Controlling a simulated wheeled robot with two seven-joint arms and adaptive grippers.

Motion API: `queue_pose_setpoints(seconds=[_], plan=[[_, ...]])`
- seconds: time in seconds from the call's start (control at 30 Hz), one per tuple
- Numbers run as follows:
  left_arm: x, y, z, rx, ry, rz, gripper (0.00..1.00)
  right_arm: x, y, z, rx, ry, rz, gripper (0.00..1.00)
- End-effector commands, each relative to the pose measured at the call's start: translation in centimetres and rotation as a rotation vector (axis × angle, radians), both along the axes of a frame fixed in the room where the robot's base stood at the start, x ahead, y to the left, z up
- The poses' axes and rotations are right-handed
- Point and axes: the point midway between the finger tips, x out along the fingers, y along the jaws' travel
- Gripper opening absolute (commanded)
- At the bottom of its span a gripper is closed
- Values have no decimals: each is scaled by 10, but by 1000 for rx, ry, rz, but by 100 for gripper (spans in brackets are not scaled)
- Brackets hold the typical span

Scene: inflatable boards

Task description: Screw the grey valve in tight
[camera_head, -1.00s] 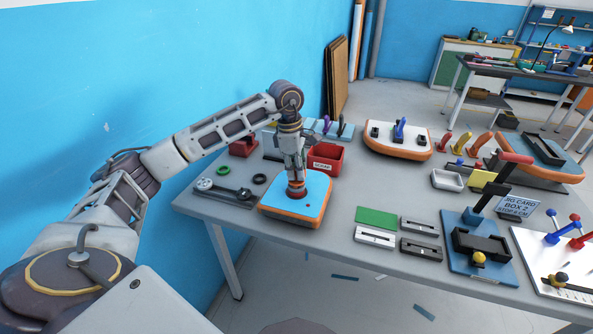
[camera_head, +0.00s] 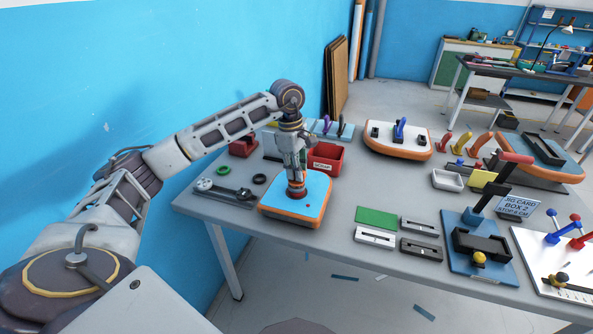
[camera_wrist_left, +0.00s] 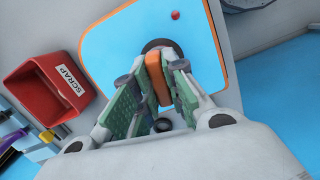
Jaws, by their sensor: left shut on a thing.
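The inflatable board (camera_head: 318,186), blue on top with an orange edge, lies flat near the table's left end. My left gripper (camera_head: 297,184) points straight down over it. In the left wrist view my left gripper (camera_wrist_left: 163,68) is shut with its green pads on an orange piece (camera_wrist_left: 155,78). This piece stands at a dark grey round fitting (camera_wrist_left: 158,46) on the board. The fingers and the orange piece hide most of the fitting, so the grey valve cannot be made out clearly. My right gripper is not in view.
A red scrap bin (camera_head: 325,158) stands just behind the board. A wrench (camera_head: 224,190) and rings (camera_head: 259,179) lie to its left. A green plate (camera_head: 376,218) and grey trays (camera_head: 421,249) lie to its right, with a blue jig (camera_head: 478,262) beyond.

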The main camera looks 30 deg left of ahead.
Motion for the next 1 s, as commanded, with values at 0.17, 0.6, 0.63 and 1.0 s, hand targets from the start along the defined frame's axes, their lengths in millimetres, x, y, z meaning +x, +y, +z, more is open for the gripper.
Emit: queue_pose_setpoints(seconds=[0.17, 0.6, 0.63, 1.0], plan=[[0, 0, 0, 0, 0, -90, 0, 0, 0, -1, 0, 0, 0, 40], [0, 0, 0, 0, 0, -264, 0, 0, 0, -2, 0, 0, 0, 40], [0, 0, 0, 0, 0, -264, 0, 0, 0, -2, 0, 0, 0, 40], [0, 0, 0, 0, 0, -294, 0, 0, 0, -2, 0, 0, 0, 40]])
